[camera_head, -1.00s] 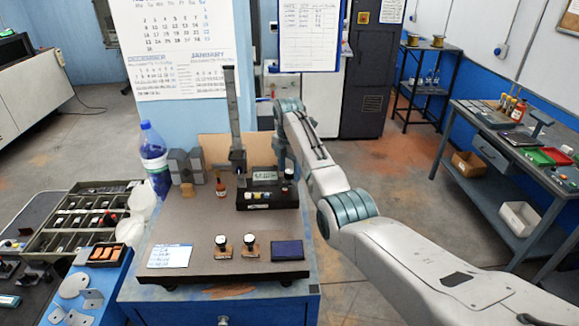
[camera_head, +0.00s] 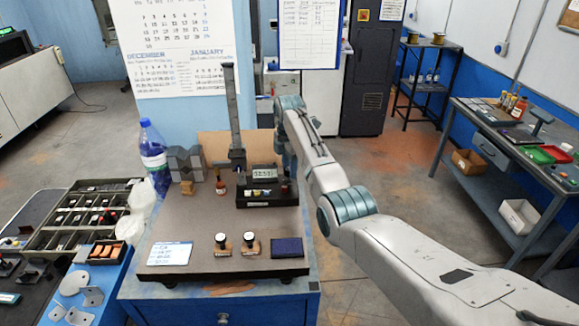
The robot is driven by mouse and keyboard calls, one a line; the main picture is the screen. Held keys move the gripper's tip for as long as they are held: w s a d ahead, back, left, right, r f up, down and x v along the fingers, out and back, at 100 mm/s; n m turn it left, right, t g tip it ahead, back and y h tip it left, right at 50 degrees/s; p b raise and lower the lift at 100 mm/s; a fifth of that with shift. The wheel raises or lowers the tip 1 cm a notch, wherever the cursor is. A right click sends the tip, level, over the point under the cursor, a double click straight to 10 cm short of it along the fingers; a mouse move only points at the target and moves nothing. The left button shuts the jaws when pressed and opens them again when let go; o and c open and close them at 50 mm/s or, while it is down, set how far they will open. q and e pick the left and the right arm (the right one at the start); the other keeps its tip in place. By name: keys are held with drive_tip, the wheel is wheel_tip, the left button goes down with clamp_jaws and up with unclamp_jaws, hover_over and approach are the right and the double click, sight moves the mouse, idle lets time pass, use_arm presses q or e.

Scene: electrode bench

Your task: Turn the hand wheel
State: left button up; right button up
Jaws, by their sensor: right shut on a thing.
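My right gripper (camera_head: 285,168) reaches down at the back right of the dark bench plate (camera_head: 200,225), just behind the right end of a black box with a lit display (camera_head: 263,173). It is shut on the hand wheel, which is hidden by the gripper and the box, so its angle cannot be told. A tall dark column gauge (camera_head: 232,110) stands upright to the left of the gripper. My left gripper is out of view.
Two round-topped stamps (camera_head: 221,242), a dark blue pad (camera_head: 287,247) and a white card (camera_head: 170,253) lie at the plate's front. A water bottle (camera_head: 153,155) and grey blocks (camera_head: 185,162) stand at left. The plate's middle is mostly clear.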

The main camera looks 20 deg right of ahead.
drive_tip(key=m, duration=0.7)
drive_tip(key=shift+r, duration=0.1)
drive_tip(key=m, duration=0.6)
drive_tip(key=shift+m, duration=0.4)
drive_tip(key=m, duration=0.4)
drive_tip(key=shift+r, duration=0.1)
drive_tip(key=m, duration=0.5)
drive_tip(key=o, duration=1)
drive_tip(key=shift+c, duration=0.2)
